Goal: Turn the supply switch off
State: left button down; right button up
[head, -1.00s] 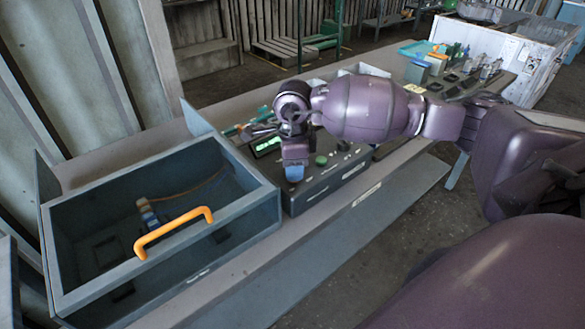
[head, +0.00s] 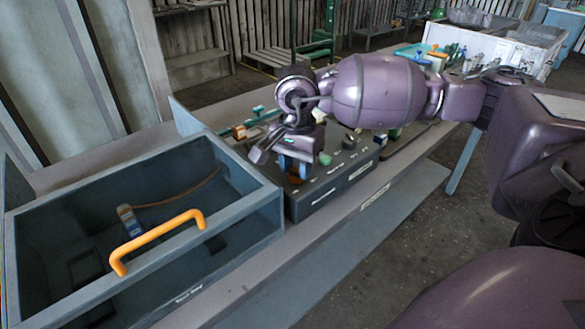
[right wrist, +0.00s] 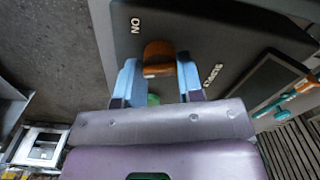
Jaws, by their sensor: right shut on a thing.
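In the head view my right gripper (head: 295,163) points down at the control box (head: 340,185), and only a little orange shows by the fingers. A green button (head: 325,159) is close to the gripper. My left gripper is not in view.
A blue-grey open housing (head: 262,210) with an orange handle (head: 155,240) stands left of the control box on the bench. Small green and orange parts (head: 238,131) lie behind the gripper. A white crate (head: 500,50) stands at the far right.

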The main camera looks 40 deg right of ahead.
jog(key=n+b, duration=0.1)
jog(key=n, duration=0.1)
jog(key=shift+f+n, duration=0.15)
jog(key=shift+n, duration=0.15)
jog(key=shift+n+b, duration=0.6)
jog(key=shift+n, duration=0.4)
jog(key=shift+r, duration=0.2)
jog(key=shift+r+n, duration=0.1)
jog(key=shift+n, duration=0.2)
jog(key=o, duration=0.9)
